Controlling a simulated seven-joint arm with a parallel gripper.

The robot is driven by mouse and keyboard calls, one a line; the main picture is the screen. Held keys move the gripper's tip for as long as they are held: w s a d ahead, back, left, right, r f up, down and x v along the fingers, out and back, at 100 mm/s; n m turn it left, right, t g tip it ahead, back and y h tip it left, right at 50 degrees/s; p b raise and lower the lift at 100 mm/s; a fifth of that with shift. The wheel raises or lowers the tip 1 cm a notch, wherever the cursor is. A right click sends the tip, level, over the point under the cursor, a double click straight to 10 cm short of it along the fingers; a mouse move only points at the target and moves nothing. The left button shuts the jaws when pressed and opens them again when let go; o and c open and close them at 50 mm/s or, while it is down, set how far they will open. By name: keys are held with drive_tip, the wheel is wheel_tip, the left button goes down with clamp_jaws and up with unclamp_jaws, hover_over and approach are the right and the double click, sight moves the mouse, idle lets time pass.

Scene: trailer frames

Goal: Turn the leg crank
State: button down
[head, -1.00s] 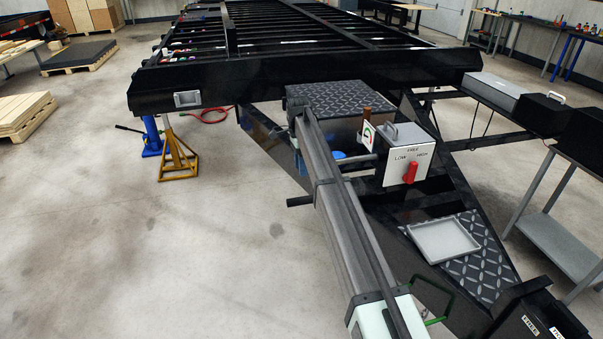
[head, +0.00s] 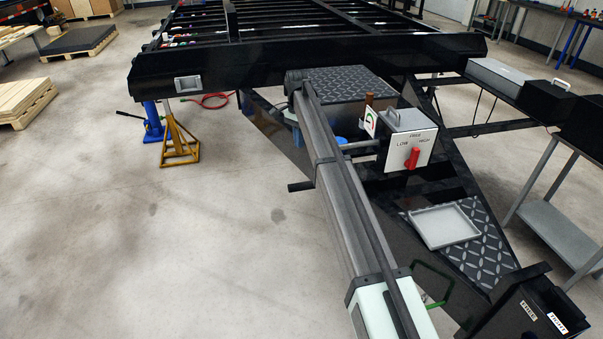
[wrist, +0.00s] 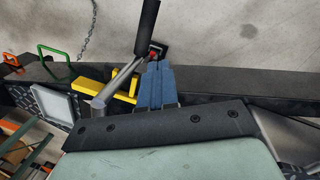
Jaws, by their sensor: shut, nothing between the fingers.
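The black crank handle (wrist: 148,28) shows in the wrist view, beside a dark hub with a red spot. A grey bar (wrist: 122,78) runs from there down and left past a yellow part. My gripper (wrist: 157,68) has blue fingers, shut and empty, their tips close below the hub; I cannot tell whether they touch it. In the head view a black grip (head: 300,186) sticks out left of my arm, which hides the rest of the crank. The gearbox (head: 410,145) has a red lever (head: 412,158) on a LOW/FREE/HIGH plate. My gripper is hidden there.
The black trailer frame (head: 300,68) fills the back. A grey tray (head: 442,226) lies on the tread plate, near a black labelled box (head: 530,310) and a green handle (head: 435,285). A yellow stand (head: 178,145) is at left. The floor at left is open.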

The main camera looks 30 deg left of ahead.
wheel_tip(320, 180, down, 12)
drive_tip(key=s+d+n, duration=0.2)
drive_tip(key=n, duration=1)
drive_tip(key=shift+s+d+f+n, duration=0.15)
drive_tip(key=shift+s+f+n, duration=0.05)
drive_tip(key=shift+n, duration=0.1)
